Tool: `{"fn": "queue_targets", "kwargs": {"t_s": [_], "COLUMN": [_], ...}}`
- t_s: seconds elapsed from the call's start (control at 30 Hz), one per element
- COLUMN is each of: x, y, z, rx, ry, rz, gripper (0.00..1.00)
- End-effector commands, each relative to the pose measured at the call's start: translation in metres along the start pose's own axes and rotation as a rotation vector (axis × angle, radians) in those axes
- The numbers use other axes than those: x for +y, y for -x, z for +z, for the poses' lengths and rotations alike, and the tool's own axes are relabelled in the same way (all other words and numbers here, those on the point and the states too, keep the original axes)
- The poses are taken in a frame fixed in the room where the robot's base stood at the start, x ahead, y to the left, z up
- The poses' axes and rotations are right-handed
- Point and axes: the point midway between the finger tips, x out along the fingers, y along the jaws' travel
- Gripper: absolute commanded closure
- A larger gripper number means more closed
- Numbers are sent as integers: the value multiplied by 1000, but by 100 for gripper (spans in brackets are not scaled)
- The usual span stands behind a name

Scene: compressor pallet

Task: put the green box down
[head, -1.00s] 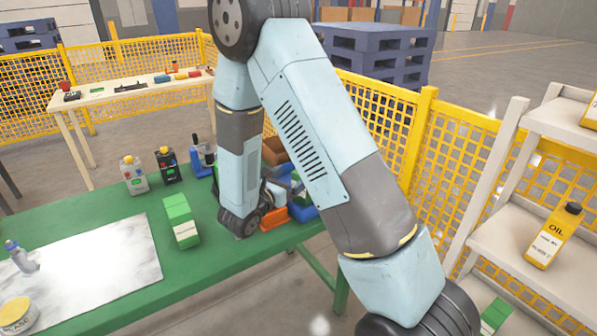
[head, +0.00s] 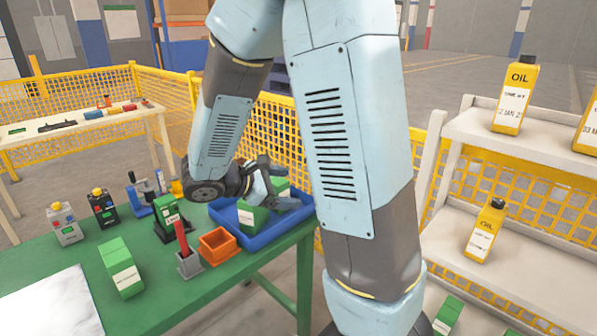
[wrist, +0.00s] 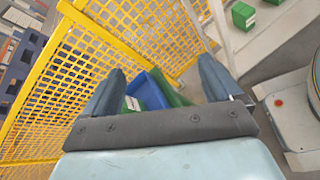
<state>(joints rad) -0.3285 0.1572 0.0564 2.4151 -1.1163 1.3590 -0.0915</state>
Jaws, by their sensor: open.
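My gripper (head: 272,190) is open, low over the blue tray (head: 302,218) at the right end of the green table. A green box (head: 252,217) with a white label is in the tray, close under my gripper. More green shows behind my fingers, and I cannot tell if it is a second box. In the wrist view, the blue tray (wrist: 150,90) and a green, labelled surface (wrist: 132,103) show between my two spread fingers. Another green box (head: 121,268) with a white label stands on the table, apart from my gripper.
An orange bin (head: 218,246) and a grey holder with a red rod (head: 187,255) stand left of the tray. A black stand holding a green item (head: 168,212) is behind them. White shelves (head: 515,150) with oil bottles are at the right. Yellow mesh fencing (head: 285,130) runs behind the table.

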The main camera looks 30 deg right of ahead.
Motion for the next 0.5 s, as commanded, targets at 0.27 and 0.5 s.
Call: {"fn": "queue_targets", "kwargs": {"t_s": [0.27, 0.5], "x": [-38, -66], "y": [3, 19], "z": [52, 80], "rx": [188, 374], "ry": [-313, -592], "rz": [-255, -441], "gripper": [8, 8]}}
